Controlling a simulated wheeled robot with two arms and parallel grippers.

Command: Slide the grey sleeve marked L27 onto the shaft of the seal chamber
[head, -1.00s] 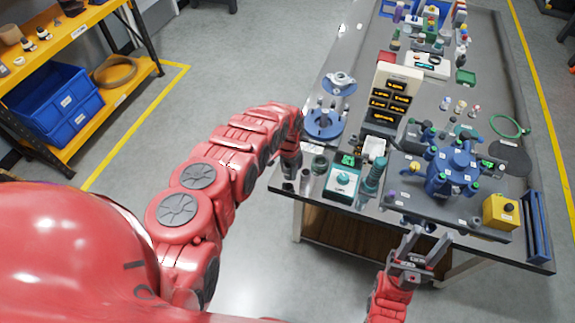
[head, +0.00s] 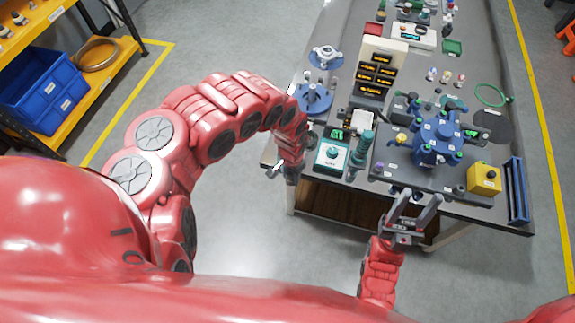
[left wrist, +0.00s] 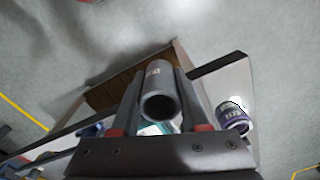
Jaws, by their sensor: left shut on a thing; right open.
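In the left wrist view my left gripper (left wrist: 160,82) is shut on a grey hollow sleeve (left wrist: 160,100), its open end facing the camera. The sleeve carries a small pale label, too small to read. In the head view my left gripper (head: 276,168) is just off the table's front-left corner; the sleeve is hard to make out there. A blue multi-port body (head: 437,138), which looks like the seal chamber, stands on a dark plate. I cannot tell which part is its shaft. My right gripper (head: 416,204) is open and empty at the table's front edge.
A teal-topped white box (head: 331,156) and a teal cylinder (head: 361,150) stand near the front-left corner. A yellow box (head: 484,180) and a blue rack (head: 517,190) are at right. A blue flanged base (head: 313,98) stands behind. The floor left of the table is clear.

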